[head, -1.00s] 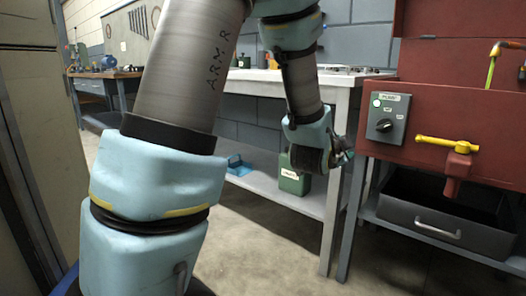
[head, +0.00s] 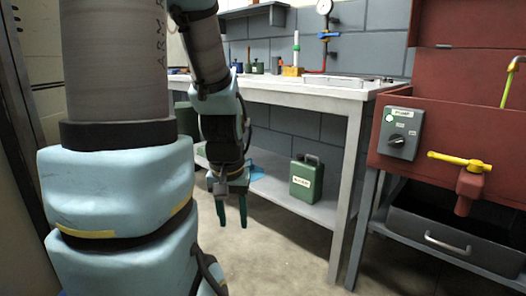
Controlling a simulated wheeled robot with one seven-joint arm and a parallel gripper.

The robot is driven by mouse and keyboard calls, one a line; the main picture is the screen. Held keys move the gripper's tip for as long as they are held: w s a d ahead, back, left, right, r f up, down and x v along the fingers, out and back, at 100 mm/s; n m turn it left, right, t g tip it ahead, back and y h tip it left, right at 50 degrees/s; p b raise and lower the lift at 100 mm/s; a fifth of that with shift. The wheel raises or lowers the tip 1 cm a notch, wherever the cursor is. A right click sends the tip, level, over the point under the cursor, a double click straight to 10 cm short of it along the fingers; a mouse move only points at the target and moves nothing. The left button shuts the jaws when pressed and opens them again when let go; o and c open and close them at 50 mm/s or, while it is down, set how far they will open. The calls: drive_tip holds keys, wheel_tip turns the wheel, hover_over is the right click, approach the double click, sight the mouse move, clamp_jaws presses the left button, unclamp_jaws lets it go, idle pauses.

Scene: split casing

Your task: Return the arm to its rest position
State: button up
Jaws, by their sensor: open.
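My gripper (head: 232,212) hangs at the end of my arm in the head view, left of centre. Its two dark green fingers point down and stand apart, with nothing between them. It is in front of the lower shelf of the workbench, above the floor. My arm reaches down from the top of the picture, with its big lower links filling the left side.
A white-topped workbench (head: 300,92) stands behind my gripper, with a green canister (head: 306,178) on its lower shelf. A red sink unit (head: 455,110) with a yellow-handled tap (head: 460,160) and dark drawer (head: 440,238) is at right. The floor (head: 290,255) in front is clear.

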wheel_tip(320, 180, up, 30)
drive_tip(key=p, duration=2.8)
